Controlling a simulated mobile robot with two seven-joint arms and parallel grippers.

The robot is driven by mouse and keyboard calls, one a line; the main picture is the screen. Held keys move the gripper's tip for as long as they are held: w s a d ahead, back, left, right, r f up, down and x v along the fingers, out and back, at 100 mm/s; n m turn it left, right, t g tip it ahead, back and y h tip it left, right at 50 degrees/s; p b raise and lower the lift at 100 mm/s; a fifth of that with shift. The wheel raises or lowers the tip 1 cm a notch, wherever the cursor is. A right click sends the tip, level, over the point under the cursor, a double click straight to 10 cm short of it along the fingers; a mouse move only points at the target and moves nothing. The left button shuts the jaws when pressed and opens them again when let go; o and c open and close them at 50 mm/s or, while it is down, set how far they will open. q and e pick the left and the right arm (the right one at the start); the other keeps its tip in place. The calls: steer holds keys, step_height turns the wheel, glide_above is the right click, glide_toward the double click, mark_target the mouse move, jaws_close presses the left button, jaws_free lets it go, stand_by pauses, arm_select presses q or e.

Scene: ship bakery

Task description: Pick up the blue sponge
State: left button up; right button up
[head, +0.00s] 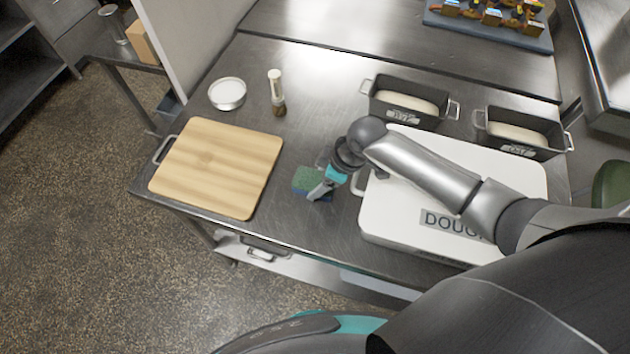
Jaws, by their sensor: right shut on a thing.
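The sponge (304,180) has a green top and a blue lower part. It is on the steel table, between the wooden board and the white dough box. My right gripper (319,192) is shut on the sponge, its fingers at the sponge's right side and partly covering it. I cannot tell whether the sponge is lifted off the table. My left gripper is not in view.
A wooden board (215,165) lies to the left. The white dough box (390,215) is under my right forearm. Two loaf pans (380,111) (548,152) hold dough. Bare steel table (310,100) lies behind the sponge.

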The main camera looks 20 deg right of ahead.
mark_target(319, 182)
step_height(319, 182, up, 20)
steer(key=p, duration=0.3)
stand_by(0.3)
steer(key=o, duration=0.9)
steer(key=c, duration=0.7)
steer(key=shift+o, duration=0.2)
steer(key=shift+f, duration=0.1)
